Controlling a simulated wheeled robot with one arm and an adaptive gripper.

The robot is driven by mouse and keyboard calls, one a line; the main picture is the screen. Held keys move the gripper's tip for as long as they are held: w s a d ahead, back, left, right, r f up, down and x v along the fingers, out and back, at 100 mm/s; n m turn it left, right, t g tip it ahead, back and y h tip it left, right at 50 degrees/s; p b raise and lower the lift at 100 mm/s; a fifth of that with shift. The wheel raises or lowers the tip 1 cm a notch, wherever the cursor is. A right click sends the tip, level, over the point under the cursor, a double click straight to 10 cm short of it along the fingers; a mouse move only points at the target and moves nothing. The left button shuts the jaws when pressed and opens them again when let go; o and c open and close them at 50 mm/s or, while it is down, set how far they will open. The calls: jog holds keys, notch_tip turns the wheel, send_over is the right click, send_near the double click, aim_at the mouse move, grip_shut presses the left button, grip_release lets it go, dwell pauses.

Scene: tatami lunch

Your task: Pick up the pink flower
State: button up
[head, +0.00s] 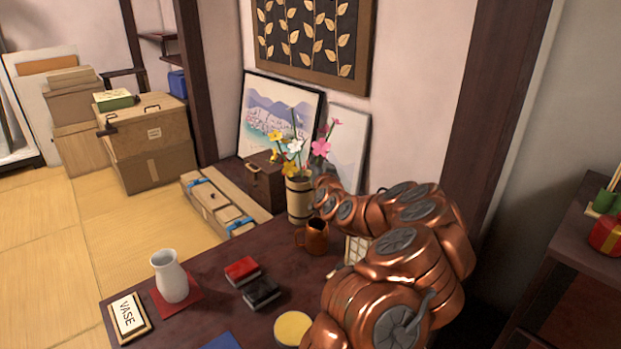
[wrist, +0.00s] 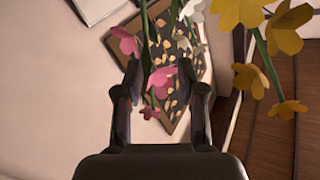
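Pink flowers stand with yellow and white ones in a tan, dark-banded container (head: 299,201) on the dark table. In the head view a pink flower (head: 320,147) shows at the right of the bunch, above my arm's end. In the wrist view a pink flower (wrist: 162,80) appears between the open fingers of my gripper (wrist: 160,76), with gaps on both sides. Another pink flower (wrist: 125,42) is at upper left. Whether the near flower lies at fingertip depth is unclear. My gripper's fingers are not distinguishable in the head view.
Yellow flowers (wrist: 285,30) hang to the right in the wrist view. A brown mug (head: 315,237) stands before the container, close to my arm. A white vase (head: 170,277), red box (head: 242,270) and black box (head: 261,292) are farther left. Framed pictures (head: 280,118) stand behind.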

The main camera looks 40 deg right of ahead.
aim_at(320, 156)
jog(key=shift+h, duration=0.3)
jog(key=shift+s+d+f+b+x, duration=0.2)
jog(key=shift+b+x, duration=0.15)
jog(key=shift+x, duration=1)
jog(key=shift+s+d+f+b+x, duration=0.15)
jog(key=shift+b+x, duration=0.2)
jog(key=shift+x, duration=1)
jog(key=shift+s+d+f+b+x, duration=0.1)
jog(key=shift+d+f+b+x, duration=0.2)
jog(key=shift+x, duration=1.05)
jog(key=shift+a+r, duration=0.1)
jog(key=shift+r, duration=0.05)
grip_shut()
